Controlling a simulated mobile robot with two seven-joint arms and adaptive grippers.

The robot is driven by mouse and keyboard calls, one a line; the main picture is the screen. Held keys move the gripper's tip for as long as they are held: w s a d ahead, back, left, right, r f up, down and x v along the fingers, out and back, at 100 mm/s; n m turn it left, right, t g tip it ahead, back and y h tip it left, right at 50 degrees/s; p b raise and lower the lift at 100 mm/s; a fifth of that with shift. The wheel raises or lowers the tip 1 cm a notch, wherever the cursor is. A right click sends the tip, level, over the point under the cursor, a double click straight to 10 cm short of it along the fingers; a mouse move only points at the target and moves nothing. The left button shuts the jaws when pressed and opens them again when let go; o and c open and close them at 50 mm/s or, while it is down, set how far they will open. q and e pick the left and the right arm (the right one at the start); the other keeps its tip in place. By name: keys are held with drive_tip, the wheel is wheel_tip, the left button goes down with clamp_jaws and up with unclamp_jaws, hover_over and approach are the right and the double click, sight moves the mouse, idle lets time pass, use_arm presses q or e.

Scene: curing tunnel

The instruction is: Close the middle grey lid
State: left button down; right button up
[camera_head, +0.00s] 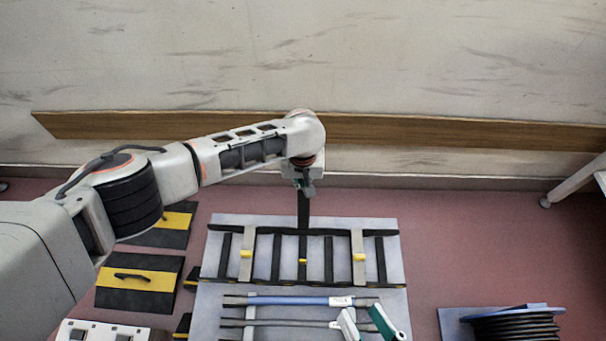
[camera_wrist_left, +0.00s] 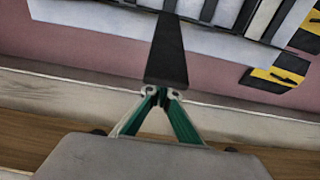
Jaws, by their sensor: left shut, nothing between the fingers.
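The middle lid (camera_head: 303,212) shows as a long dark strip raised from the far rail of the rack (camera_head: 390,224), in line with the middle slot. The lid also fills the centre of the left wrist view (camera_wrist_left: 167,55), its wide end at my fingertips. My left gripper (camera_head: 304,186) is shut and empty at the lid's far end; its green fingers meet in the wrist view (camera_wrist_left: 161,97). I cannot tell whether they touch the lid. My right gripper (camera_head: 366,322) is at the bottom of the head view, its green-tipped fingers spread apart.
Left and right grey strips (camera_head: 249,241) (camera_head: 358,243) with yellow parts lie flat in the rack. Blue and grey rods (camera_head: 280,300) lie in front. Black-and-yellow panels (camera_head: 140,280) lie at left, a black cable coil (camera_head: 515,325) at right. A wooden rail (camera_head: 420,132) runs along the wall.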

sight(304, 207)
use_arm(q)
drive_tip(key=shift+s+r, duration=1.05)
